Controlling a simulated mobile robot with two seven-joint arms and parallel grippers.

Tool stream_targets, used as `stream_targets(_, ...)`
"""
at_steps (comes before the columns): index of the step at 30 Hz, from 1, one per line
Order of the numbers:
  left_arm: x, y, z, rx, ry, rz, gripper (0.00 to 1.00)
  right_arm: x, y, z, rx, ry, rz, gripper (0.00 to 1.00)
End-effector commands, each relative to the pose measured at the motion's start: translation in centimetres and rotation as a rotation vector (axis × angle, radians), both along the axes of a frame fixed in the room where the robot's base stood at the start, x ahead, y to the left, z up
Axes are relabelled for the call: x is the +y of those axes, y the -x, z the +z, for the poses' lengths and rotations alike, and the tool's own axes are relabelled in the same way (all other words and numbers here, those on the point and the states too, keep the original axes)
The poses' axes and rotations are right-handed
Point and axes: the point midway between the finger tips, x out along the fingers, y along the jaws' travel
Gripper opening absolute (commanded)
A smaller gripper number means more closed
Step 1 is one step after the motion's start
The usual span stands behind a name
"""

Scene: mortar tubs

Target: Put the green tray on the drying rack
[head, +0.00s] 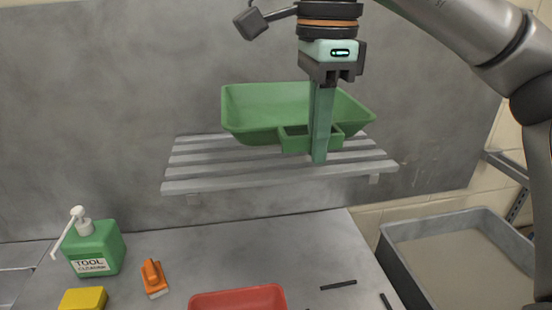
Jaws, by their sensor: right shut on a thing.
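The green tray (265,105) is at the drying rack (225,178), a grey slatted shelf on the wall. It looks level and sits over the slats, but I cannot tell whether its base touches them. My right gripper (320,148) comes down from above at the tray's front and is shut on it near the small front pocket. The gripper fingers hide part of the tray's front. My left gripper is not in view.
Below, the bench holds a green tool cleaner bottle (95,248), an orange tool (153,278), a yellow block (83,299) and a red tray (238,298). Small dark sticks (338,285) lie nearby. A grey tub (455,262) stands at the right. The rack's left slats are bare.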

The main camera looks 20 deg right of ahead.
Motion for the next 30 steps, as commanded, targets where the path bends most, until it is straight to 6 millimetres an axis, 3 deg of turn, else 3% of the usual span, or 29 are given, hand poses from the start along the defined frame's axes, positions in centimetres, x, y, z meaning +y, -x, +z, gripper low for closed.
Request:
stream_targets(8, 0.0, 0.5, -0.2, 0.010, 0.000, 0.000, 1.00, -0.1, -7.0, -3.3, 0.006, -0.002, -0.001, 0.00)
stream_targets(15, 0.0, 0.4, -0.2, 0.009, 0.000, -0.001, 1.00, -0.3, -9.8, -7.0, 0.003, -0.002, 0.002, 0.00)
stream_targets(24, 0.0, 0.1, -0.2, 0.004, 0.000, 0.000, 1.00, -0.3, -11.5, -9.0, 0.001, -0.001, 0.001, 0.00)
stream_targets(30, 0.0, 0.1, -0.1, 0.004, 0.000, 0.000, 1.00, -0.4, -11.5, -11.3, 0.001, -0.001, 0.003, 0.00)
